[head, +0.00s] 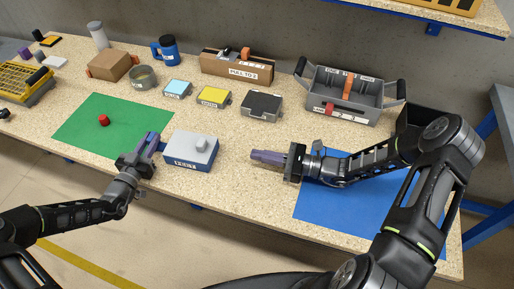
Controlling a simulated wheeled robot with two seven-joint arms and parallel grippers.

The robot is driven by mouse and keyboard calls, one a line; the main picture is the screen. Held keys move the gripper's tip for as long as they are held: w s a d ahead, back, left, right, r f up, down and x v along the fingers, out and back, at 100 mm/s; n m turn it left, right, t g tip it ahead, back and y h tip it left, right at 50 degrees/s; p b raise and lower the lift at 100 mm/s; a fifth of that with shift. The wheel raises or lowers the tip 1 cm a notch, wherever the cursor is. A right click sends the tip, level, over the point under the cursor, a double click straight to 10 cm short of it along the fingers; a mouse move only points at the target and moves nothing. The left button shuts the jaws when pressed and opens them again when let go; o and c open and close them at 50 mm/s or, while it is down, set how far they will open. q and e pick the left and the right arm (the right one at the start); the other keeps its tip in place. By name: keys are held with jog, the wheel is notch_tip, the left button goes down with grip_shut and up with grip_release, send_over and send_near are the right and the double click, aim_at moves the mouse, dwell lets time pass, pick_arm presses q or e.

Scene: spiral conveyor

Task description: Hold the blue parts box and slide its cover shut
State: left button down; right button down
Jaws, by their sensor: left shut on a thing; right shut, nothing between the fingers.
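The blue parts box (188,163) stands near the front edge of the table, left of centre. It has a label on its front. Its light grey cover (188,143) with a small knob lies over the top, and I see no open gap from here. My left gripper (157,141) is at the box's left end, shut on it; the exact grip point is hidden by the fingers. My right gripper (254,155) is shut and empty, to the right of the box and apart from it.
A green mat (85,125) with a red piece (104,120) lies left. A blue mat (325,205) lies under my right arm. Small blue (177,89), yellow (214,97) and black-topped (262,104) boxes stand behind. A grey tote (345,98) stands back right.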

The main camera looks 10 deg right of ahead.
pick_arm(q)
jog(key=c, duration=1.6)
grip_release()
jog(key=shift+f, duration=0.3)
jog(key=o, duration=0.4)
jog(key=shift+r, duration=0.2)
jog(key=v, duration=1.2)
jog(key=shift+s+f, duration=0.1)
